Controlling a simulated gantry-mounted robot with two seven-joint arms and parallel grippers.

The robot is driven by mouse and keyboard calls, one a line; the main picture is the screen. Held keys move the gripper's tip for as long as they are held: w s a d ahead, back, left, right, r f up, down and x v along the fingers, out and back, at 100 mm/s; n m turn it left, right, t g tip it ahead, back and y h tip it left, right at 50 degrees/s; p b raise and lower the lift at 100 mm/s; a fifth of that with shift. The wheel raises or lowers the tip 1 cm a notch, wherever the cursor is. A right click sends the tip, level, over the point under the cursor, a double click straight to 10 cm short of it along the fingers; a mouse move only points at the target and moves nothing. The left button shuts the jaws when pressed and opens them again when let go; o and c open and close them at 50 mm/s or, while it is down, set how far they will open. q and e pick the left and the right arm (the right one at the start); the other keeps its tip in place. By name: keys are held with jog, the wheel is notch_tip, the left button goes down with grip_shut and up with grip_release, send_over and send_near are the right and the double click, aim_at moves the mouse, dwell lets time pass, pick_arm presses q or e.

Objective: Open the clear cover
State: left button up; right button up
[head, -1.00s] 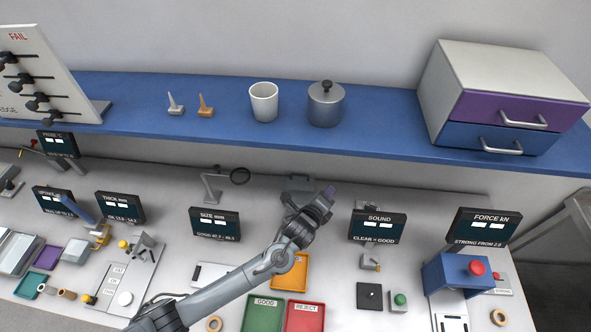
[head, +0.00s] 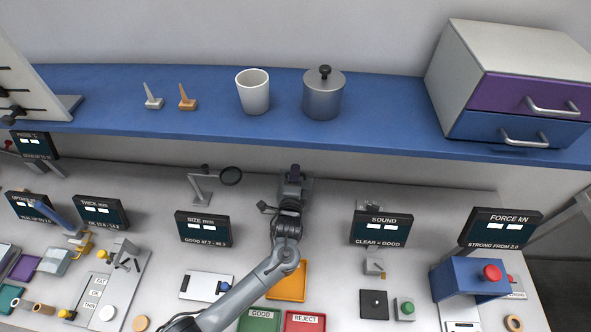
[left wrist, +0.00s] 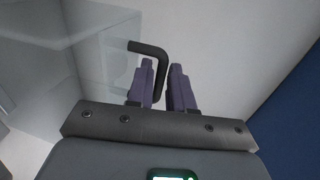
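My left gripper (head: 293,172) is at the back of the bench, below the blue shelf's front edge. In the left wrist view its two purple fingers (left wrist: 166,85) stand apart. A dark bent handle (left wrist: 150,48) reaches down between them, close beside the left finger, with a narrow gap to the right finger. The clear cover (left wrist: 95,65) shows as a faint see-through panel left of the fingers. In the head view the cover and handle cannot be made out behind my gripper and arm. My right gripper is not in view.
The blue shelf (head: 400,130) overhangs just behind my gripper, with a white cup (head: 253,93) and a metal pot (head: 323,95) on it. A magnifier (head: 231,176) and the size display (head: 203,229) stand left, the sound display (head: 382,228) right. An orange tray (head: 288,284) lies in front.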

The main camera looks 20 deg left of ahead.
pick_arm(q)
jog(key=shift+x, duration=1.2)
grip_shut()
